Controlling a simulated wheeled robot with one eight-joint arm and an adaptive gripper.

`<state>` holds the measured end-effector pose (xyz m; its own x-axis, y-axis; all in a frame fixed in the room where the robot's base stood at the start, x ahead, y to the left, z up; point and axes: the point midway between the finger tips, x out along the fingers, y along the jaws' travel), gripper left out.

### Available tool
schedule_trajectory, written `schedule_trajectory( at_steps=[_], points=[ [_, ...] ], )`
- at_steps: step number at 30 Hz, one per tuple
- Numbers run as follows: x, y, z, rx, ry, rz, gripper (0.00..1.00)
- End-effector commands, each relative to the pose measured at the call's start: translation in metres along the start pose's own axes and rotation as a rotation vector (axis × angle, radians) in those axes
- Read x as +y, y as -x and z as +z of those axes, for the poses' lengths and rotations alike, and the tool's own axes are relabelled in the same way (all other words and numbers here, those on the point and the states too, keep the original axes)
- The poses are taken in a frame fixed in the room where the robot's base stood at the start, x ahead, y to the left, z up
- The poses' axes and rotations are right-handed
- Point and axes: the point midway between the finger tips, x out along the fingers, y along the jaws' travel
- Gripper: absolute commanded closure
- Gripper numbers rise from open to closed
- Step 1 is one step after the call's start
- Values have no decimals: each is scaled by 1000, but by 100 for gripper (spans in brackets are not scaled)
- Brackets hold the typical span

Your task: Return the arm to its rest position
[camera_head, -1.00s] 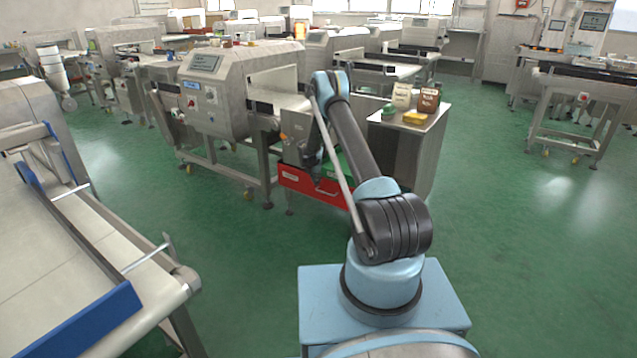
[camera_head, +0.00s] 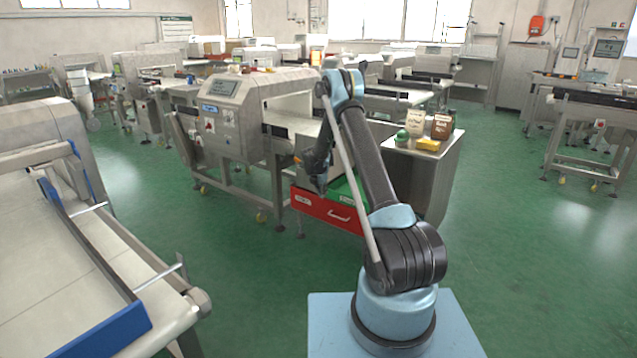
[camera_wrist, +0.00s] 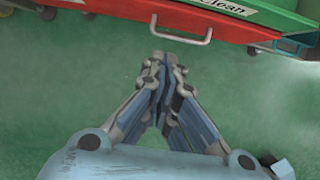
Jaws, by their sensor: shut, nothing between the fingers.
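My gripper (camera_wrist: 163,65) is shut and empty in the wrist view, its fingertips together above the green floor. In the head view my gripper (camera_head: 319,185) hangs pointing down in front of the red drawer (camera_head: 327,208), partly dark against it. The red drawer front (camera_wrist: 140,14) with its metal handle (camera_wrist: 182,36) lies beyond the fingertips in the wrist view, apart from them. A green bin (camera_wrist: 262,14) with a white "Clean" label sits above or behind the red front.
A metal detector machine (camera_head: 237,112) with a conveyor stands behind the drawer. A steel cabinet (camera_head: 440,185) holds bags, a yellow item and a green item at the right. A conveyor with blue rails (camera_head: 100,333) fills the left foreground. Open green floor (camera_head: 520,260) lies at right.

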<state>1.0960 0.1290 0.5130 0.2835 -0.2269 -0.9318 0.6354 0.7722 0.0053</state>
Motion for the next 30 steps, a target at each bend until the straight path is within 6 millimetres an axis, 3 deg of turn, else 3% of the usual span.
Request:
schedule_trajectory(
  at_steps=[16, 30],
  points=[
    [-72, 147, 24, 42, -406, 2, 100],
    [-158, 262, 11, 84, -786, -7, 100]
  ],
)
